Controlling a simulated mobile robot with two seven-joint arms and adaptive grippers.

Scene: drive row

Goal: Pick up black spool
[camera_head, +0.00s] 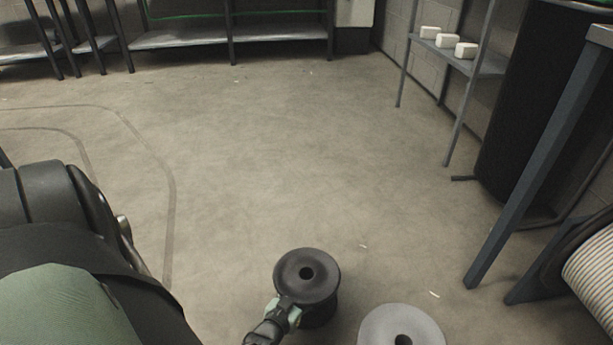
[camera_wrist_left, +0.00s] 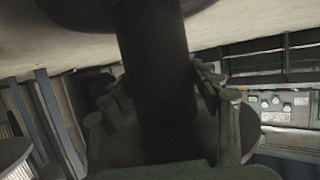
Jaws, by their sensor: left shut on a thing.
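The black spool (camera_head: 307,262) is at the bottom middle of the head view, upright, with a round top flange and a centre hole. My left gripper (camera_head: 286,311) reaches it from the lower left, below the top flange. In the left wrist view the spool's dark core (camera_wrist_left: 155,70) stands between the two fingers of my left gripper (camera_wrist_left: 160,92), which is shut on it. Whether the spool's base touches the floor cannot be told. My right gripper is not in view.
A grey spool (camera_head: 375,325) stands close at the right, cut by the frame edge. A wound cable reel (camera_head: 595,275) and a rack post (camera_head: 540,165) are further right. A shelf (camera_head: 470,62) holds white blocks (camera_head: 446,41). The floor (camera_head: 260,160) ahead is clear.

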